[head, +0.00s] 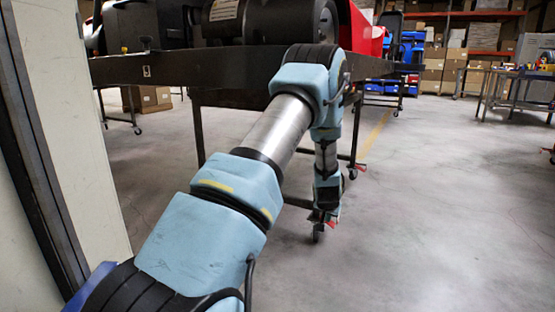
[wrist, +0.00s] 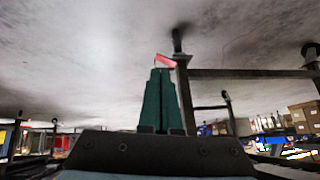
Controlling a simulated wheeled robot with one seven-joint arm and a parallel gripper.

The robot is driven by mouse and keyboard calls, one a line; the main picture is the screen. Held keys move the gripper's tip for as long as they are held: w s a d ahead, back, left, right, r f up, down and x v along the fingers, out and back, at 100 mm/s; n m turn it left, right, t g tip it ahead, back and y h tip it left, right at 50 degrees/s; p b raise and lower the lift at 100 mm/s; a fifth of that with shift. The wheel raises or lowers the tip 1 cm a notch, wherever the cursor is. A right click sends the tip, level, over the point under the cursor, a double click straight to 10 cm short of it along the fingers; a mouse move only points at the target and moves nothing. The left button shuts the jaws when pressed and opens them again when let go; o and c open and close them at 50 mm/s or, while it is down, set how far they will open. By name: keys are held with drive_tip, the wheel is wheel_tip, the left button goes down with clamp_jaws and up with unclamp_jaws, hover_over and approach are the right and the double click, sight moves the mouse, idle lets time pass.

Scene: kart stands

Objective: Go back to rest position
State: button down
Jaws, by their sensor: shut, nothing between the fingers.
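My arm reaches forward from the bottom of the head view and bends down at its far end. My gripper (head: 322,216) hangs low there, small and partly merged with the caster behind it. In the wrist view my gripper (wrist: 160,72) shows as dark green fingers pressed together, with nothing visible between them. The wrist view is upside down, with the floor at the top. A red caster pedal (wrist: 166,61) appears just beyond the fingertips; I cannot tell whether they touch it.
A dark kart stand (head: 225,66) with a black and red kart part on top spans ahead, close to my arm. A pale wall panel (head: 70,130) stands close at left. A workbench (head: 520,78) is at far right. The concrete floor (head: 440,210) at right is clear.

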drive_tip(key=s+a+r+n+g+p, duration=0.2)
drive_tip(key=s+a+r+g+p, duration=0.1)
drive_tip(key=s+a+r, duration=1.2)
drive_tip(key=s+a+r+n+g+y, duration=0.1)
drive_tip(key=s+a+r, duration=0.2)
drive_tip(key=s, duration=0.2)
drive_tip(key=s+a+r+n+g+p, duration=0.1)
drive_tip(key=s+a+r, duration=0.15)
drive_tip(key=s, duration=0.25)
drive_tip(key=s+a+r+g+y, duration=0.1)
drive_tip(key=s+a+r, duration=0.15)
drive_tip(key=s, duration=0.25)
wheel_tip(320, 180, up, 37)
drive_tip(key=s+a+p, duration=0.1)
drive_tip(key=p, duration=3.7)
drive_tip(key=shift+r, duration=0.2)
